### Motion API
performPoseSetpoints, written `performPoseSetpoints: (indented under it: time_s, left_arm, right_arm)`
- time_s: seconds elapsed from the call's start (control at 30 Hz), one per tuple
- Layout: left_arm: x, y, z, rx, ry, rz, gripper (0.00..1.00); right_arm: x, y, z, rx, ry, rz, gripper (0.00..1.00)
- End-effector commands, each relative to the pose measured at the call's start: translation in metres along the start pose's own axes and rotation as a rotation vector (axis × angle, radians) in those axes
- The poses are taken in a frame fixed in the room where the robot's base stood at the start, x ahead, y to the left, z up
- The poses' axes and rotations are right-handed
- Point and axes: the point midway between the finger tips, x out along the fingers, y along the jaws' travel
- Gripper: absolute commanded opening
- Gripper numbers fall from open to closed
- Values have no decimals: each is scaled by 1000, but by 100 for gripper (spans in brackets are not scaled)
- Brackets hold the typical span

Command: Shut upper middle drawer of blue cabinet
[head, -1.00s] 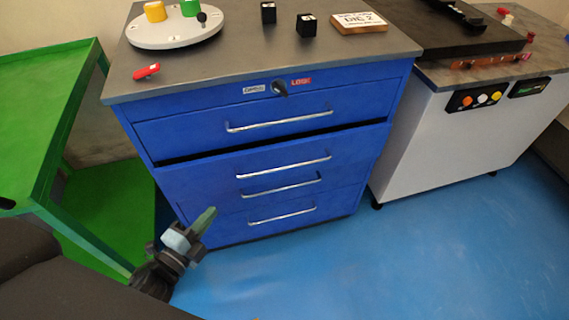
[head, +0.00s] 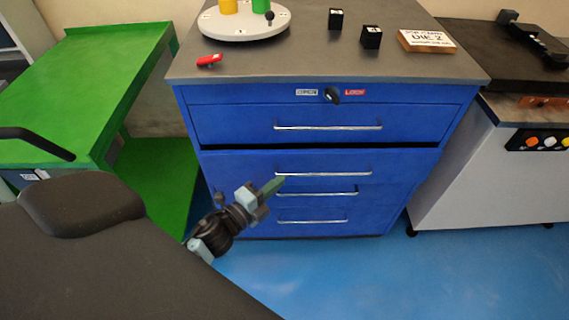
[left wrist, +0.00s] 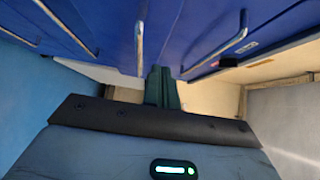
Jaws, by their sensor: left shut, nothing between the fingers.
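The blue cabinet (head: 222,190) stands in the middle of the head view. Its upper middle drawer (head: 410,168) is pulled out a little, with a dark gap above its front. The drawer's bar handle (head: 323,173) is silver. My left gripper (head: 275,185) is shut and empty, with its green fingertips in front of this drawer near the handle's left end. In the left wrist view, the shut fingers (left wrist: 162,85) point at the blue drawer fronts, close beside a bar handle (left wrist: 140,45). I cannot tell whether they touch. My right gripper is not in view.
The cabinet's top drawer (head: 235,124) looks shut, and the lower drawers look flush. A green cart (head: 85,85) stands to the left. A white machine (head: 465,170) stands to the right. Blue floor (head: 350,280) is clear in front. Small items stand on the cabinet's grey top (head: 300,65).

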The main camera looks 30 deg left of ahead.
Motion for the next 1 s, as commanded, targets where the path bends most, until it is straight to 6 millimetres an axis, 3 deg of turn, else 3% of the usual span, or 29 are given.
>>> performPoseSetpoints:
  time_s: [0.2,0.4,1.0]
  left_arm:
    - [40,-1,2,2,0,-1,0]
    - [56,0,21,1,0,1,0]
    - [66,0,32,1,1,-1,0]
  right_arm:
    - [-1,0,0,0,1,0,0]
    - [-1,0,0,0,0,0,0]
    - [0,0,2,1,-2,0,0]
